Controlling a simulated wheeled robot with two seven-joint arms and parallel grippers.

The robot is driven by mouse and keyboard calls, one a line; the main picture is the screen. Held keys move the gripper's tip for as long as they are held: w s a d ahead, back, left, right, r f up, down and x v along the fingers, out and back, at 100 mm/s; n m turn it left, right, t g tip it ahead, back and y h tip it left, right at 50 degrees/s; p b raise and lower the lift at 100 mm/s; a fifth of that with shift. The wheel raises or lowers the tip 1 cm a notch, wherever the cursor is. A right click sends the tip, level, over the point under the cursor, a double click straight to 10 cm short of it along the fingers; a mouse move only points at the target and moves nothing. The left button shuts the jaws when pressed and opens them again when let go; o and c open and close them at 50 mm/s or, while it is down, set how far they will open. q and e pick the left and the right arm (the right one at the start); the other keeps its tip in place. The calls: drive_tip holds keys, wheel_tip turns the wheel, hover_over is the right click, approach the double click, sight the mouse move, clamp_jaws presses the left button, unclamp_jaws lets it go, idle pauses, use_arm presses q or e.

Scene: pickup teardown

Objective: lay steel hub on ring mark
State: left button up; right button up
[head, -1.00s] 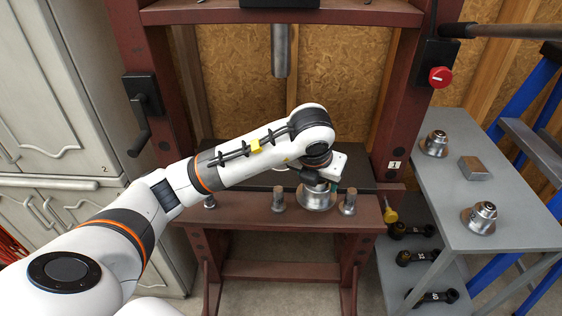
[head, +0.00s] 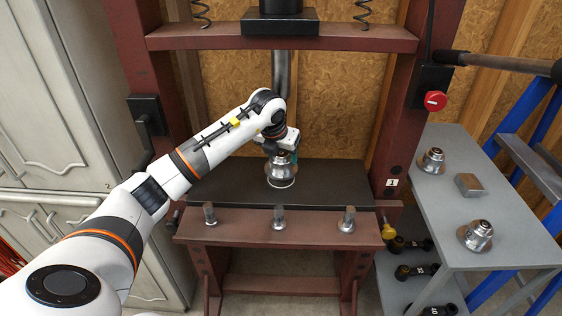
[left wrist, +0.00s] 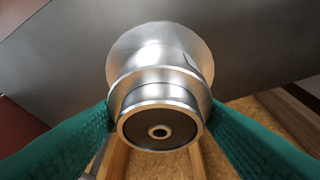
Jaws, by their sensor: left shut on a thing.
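The steel hub (head: 281,171) is a shiny stepped cylinder with a wide flange at its lower end. My left gripper (head: 282,153) is shut on it from above, over the dark press plate (head: 225,181). In the left wrist view the hub (left wrist: 158,75) sits between the two green fingertips (left wrist: 160,120), flange away from the camera. A pale ring mark (head: 281,184) shows as a thin curve just under the hub's flange; the hub hides the rest. I cannot tell whether the flange touches the plate. My right gripper is not in view.
Three upright pins, such as the middle one (head: 279,218), stand on the red beam in front. The press ram (head: 284,75) hangs behind the arm. A grey side table (head: 450,210) at right holds two other hubs (head: 476,235) and a metal block (head: 469,184).

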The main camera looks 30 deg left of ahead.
sight(281, 163)
use_arm(q)
drive_tip(key=shift+w+f+p, duration=0.1)
drive_tip(key=shift+f+p, duration=0.25)
drive_tip(key=shift+f, duration=1.3)
drive_tip(key=o, duration=1.6)
drive_tip(key=v, duration=1.2)
drive_tip(key=shift+b, duration=0.4)
drive_tip(key=shift+s+f, duration=0.1)
drive_tip(key=shift+s, duration=0.1)
